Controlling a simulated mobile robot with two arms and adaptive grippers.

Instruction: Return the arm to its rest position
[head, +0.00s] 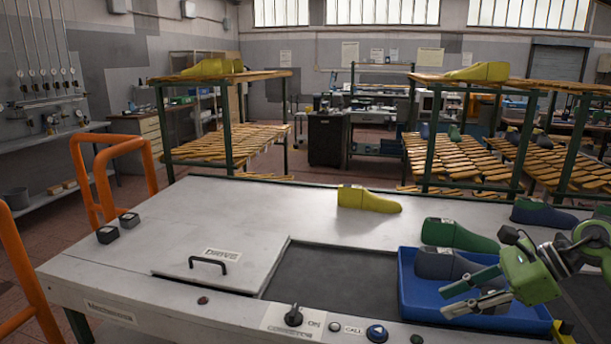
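My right gripper (444,302) comes in from the right edge, over the blue tray (420,314). Its two metal fingers are apart with nothing visible between them. A grey-blue shoe last (440,262) is in the tray, just behind the fingers and partly covered by them. A dark green last (458,234) is at the tray's back edge; I cannot tell whether it is inside. A yellow last (368,200) lies on the white table toward the back. A dark blue last (543,213) is at the back right, partly hidden by my arm. My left gripper is not in view.
The white table (200,212) has a hatch with a black handle (208,264), a dark recessed strip (333,282) and front controls (294,316). Orange rails (108,178) stand at the left. Slatted racks (228,143) stand behind. The table's left half is mostly clear.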

